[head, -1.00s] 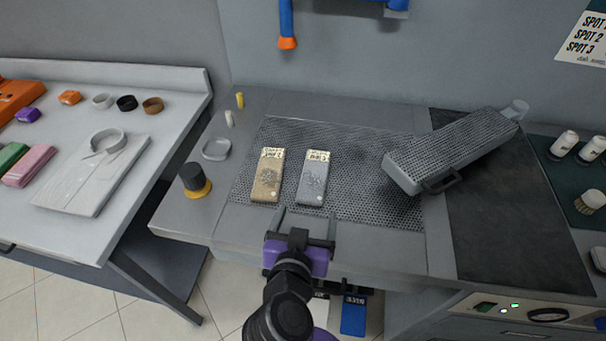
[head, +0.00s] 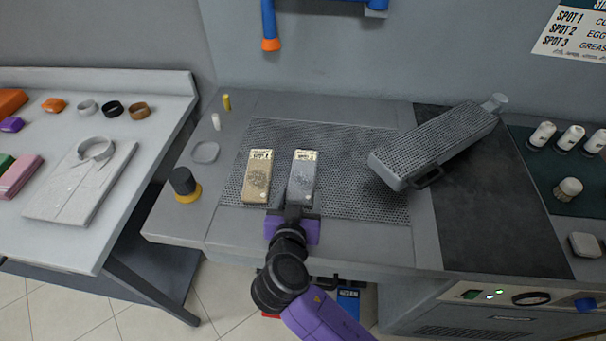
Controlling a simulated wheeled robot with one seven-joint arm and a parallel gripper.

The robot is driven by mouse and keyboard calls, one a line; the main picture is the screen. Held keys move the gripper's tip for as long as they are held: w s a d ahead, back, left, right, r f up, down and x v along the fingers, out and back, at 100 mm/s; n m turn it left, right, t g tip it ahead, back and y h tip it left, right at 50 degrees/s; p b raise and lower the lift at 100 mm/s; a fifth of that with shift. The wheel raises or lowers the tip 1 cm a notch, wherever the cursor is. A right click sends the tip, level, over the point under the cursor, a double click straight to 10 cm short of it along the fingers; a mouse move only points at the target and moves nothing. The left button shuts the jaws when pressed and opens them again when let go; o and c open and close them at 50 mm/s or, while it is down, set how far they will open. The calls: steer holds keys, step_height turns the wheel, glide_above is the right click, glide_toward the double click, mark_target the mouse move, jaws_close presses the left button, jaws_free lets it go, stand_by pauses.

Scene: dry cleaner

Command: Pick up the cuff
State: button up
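Two small flat padded pieces lie on the perforated grey mat (head: 345,190); no label names either one as the cuff. The tan one (head: 256,180) has a "SPOT 1" tag and a dark speckled stain. The grey-blue one (head: 303,176) has a tag, probably "SPOT 2", and a fainter stain. My gripper (head: 293,211) is at the near end of the grey-blue piece, overlapping its lower edge in the head view. Its fingers look drawn together in the middle. The tips are hard to make out, and no piece is seen lifted.
A perforated grey board with a handle (head: 435,145) lies at the right of the mat. A dark yellow-based pot (head: 185,185) and shallow dish (head: 205,152) stand left. A folded shirt (head: 75,185) and several bands lie on the left table. Bottles (head: 541,135) stand far right.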

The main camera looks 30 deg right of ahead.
steer(key=c, duration=0.9)
steer(key=shift+r, duration=0.1)
step_height(320, 180, up, 20)
steer(key=shift+d+f+b, duration=0.1)
steer(key=shift+b, duration=0.35)
